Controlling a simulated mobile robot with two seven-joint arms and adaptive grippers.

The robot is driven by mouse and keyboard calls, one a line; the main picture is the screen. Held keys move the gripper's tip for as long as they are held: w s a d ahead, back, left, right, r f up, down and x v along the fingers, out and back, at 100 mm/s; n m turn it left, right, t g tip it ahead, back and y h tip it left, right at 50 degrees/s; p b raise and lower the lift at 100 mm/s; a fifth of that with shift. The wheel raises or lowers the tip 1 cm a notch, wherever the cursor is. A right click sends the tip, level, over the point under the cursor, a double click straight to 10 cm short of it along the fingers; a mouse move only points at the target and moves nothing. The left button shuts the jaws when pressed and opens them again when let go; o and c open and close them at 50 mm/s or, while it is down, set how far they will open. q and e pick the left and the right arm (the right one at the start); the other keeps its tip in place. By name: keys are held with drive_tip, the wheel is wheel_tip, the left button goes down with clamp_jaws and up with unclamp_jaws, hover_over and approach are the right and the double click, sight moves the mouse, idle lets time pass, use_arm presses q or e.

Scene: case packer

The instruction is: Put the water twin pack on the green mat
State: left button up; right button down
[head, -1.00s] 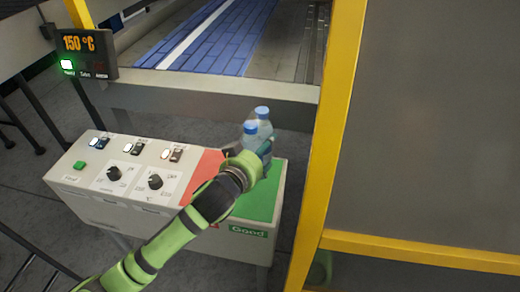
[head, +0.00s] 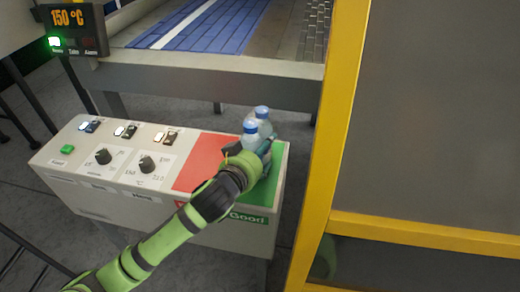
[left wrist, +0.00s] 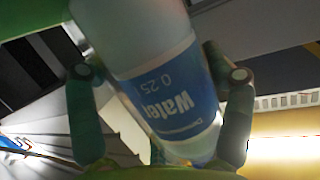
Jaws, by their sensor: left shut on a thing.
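The water twin pack (head: 262,127) is two small clear bottles with blue caps, side by side and roughly upright. My left gripper (head: 258,158) is shut on it, low on the bottles. In the left wrist view a bottle with a blue "Water 0.25" label (left wrist: 180,95) sits between the two fingers (left wrist: 162,115). My right gripper is not in view.
A red area (head: 202,160) marked on the box lies left of the green mat. Knobs and switches (head: 103,157) fill the box's left part. A yellow frame post (head: 325,150) stands close on the right. A blue conveyor (head: 210,30) is behind.

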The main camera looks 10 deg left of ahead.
use_arm(q)
drive_tip(key=shift+f+b, duration=0.3)
drive_tip(key=shift+f, duration=0.05)
idle(0.4)
drive_tip(key=o, duration=1.6)
drive_tip(key=shift+f, duration=0.2)
drive_tip(key=shift+s, duration=0.1)
drive_tip(key=v, duration=0.7)
drive_tip(key=shift+s+r, duration=0.2)
drive_tip(key=shift+r, duration=0.05)
